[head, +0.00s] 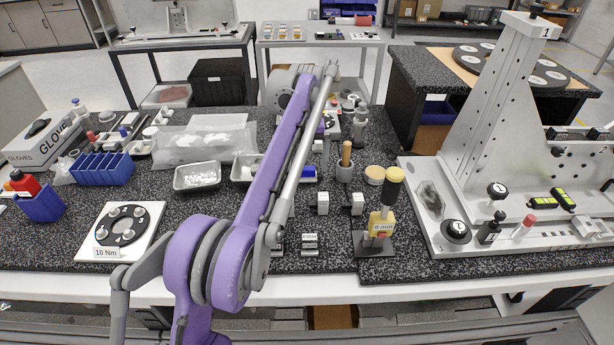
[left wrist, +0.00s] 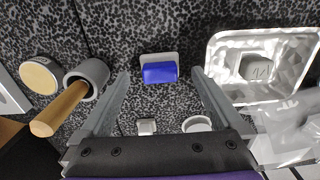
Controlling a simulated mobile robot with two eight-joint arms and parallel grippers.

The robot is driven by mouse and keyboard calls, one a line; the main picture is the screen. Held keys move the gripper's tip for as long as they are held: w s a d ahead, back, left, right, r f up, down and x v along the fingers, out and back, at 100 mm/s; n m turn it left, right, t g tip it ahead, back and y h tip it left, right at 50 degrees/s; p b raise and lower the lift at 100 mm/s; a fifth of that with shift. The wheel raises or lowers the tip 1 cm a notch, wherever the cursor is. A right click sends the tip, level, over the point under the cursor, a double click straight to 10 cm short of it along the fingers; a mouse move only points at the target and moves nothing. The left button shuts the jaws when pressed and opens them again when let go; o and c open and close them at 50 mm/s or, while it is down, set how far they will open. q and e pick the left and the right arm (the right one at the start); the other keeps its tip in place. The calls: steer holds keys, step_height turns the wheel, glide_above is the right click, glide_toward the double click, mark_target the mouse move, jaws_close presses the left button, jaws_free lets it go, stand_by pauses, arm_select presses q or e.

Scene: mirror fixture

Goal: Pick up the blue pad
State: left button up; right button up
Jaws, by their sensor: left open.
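The blue pad (left wrist: 158,73) lies on the dark speckled bench top, with a pale backing behind it. In the head view the blue pad (head: 309,171) shows just right of my purple arm, which covers part of it. My left gripper (left wrist: 161,78) is open and empty. Its two fingers stand apart on either side of the pad in the left wrist view, with clear gaps to both. The head view shows little of this gripper behind the arm. My right gripper is in neither view.
A mortar with a wooden pestle (left wrist: 85,80) stands left of the fingers in the wrist view. A foil tray (left wrist: 222,62) with a pale block lies to the right. A small white ring (left wrist: 196,124) and block (left wrist: 146,127) sit nearer.

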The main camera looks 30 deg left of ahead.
arm_select(q)
step_height(320, 180, down, 3)
steer(key=shift+r, duration=0.2)
steer(key=c, duration=1.4)
